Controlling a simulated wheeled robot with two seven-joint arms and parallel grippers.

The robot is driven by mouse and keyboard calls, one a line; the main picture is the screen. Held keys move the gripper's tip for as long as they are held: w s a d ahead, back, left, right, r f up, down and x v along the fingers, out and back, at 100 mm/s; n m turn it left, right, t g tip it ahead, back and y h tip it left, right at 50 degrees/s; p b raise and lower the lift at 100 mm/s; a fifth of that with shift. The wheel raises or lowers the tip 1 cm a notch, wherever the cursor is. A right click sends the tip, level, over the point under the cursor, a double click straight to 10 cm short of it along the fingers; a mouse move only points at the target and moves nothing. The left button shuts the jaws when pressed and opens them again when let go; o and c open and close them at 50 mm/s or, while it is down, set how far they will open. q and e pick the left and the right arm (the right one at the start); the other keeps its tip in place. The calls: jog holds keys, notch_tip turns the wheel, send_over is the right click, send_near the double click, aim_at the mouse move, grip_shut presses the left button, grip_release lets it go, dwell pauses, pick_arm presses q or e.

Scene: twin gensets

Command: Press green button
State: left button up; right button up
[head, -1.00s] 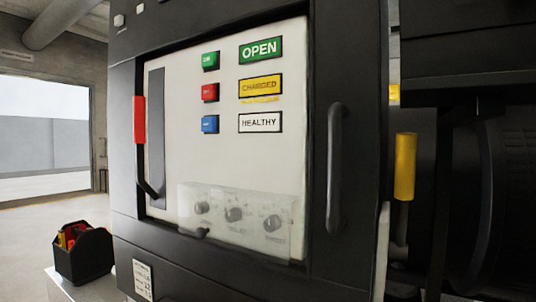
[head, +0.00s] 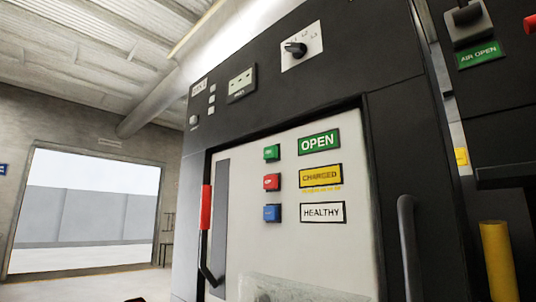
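The green button (head: 272,152) is on the white panel (head: 250,235) of the dark cabinet, at the top of a column of three buttons. Below it are a red button (head: 271,182) and a blue button (head: 272,213). To its right is a green OPEN sign (head: 319,142), above a yellow CHARGED sign (head: 320,176) and a white HEALTHY sign (head: 323,212). Neither of my grippers shows in the head view.
A red-handled lever (head: 206,207) is left of the buttons and a dark vertical handle (head: 409,245) is to the right. A rotary switch (head: 296,48) is above. A yellow post (head: 497,260) stands at lower right. A wide doorway (head: 85,210) is at left.

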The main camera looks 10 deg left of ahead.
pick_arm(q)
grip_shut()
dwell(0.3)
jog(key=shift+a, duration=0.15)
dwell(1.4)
